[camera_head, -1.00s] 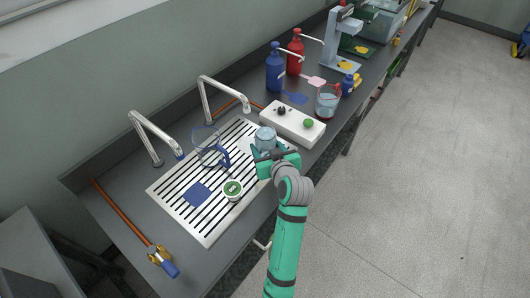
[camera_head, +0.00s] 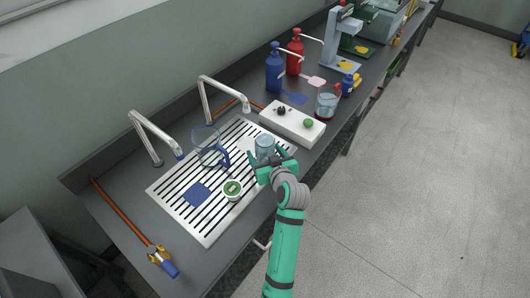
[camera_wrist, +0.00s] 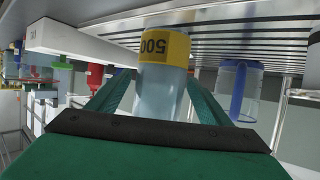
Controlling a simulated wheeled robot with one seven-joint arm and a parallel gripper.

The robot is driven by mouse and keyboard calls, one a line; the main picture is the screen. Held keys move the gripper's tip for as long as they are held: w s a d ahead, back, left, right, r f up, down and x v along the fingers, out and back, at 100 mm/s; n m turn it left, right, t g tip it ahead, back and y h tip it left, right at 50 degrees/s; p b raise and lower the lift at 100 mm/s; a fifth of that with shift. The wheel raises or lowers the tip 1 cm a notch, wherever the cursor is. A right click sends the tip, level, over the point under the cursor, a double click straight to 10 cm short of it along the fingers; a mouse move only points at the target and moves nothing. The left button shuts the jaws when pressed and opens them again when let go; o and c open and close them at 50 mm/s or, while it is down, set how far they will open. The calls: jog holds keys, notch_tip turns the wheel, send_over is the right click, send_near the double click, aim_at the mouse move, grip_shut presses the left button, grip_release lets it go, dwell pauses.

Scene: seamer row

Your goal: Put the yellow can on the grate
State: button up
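The can is a pale blue-grey cylinder (camera_head: 264,145) in the head view, upright at the right end of the slotted metal grate (camera_head: 218,226). The wrist view shows the can (camera_wrist: 158,92) from the side, upside down in the picture, with a yellow band marked 500 at its grate end. It appears to stand on the grate; the contact itself is not clear. My gripper (camera_head: 271,161) is open around the can, one finger on each side. In the wrist view a gap shows between the left finger and the can.
A clear jug with a blue handle (camera_head: 222,158), a white-green round item (camera_head: 232,188) and a blue square (camera_head: 197,195) are on the grate. Two taps (camera_head: 150,135) rise behind it. A white box with knobs (camera_head: 292,124) stands just beyond the can.

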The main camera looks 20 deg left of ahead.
jog(key=shift+r, duration=0.15)
jog(key=v, duration=1.2)
jog(key=s+d+f+m+h, duration=0.1)
jog(key=s+f, duration=0.1)
jog(key=f, duration=0.1)
jog(key=s+d+f+m+t+h, duration=0.1)
jog(key=s+d+f, duration=0.1)
jog(key=s+f, duration=0.1)
jog(key=s+d+f+m+h, duration=0.1)
jog(key=s+d+f+m, duration=0.1)
jog(key=s+f, duration=0.1)
jog(key=shift+d+f+t, duration=0.2)
jog(key=shift+f+t, duration=0.05)
jog(key=shift+t, duration=0.15)
jog(key=s+d+f+m+t+h, duration=0.1)
jog(key=s+d+m+h, duration=0.15)
jog(key=s, duration=0.75)
jog(key=s+d+f+m+t+h, duration=0.15)
jog(key=s+d, duration=0.25)
jog(key=s, duration=0.5)
jog(key=s+r, duration=0.5)
jog(key=s, duration=0.3)
jog(key=shift+s+n+h, duration=0.4)
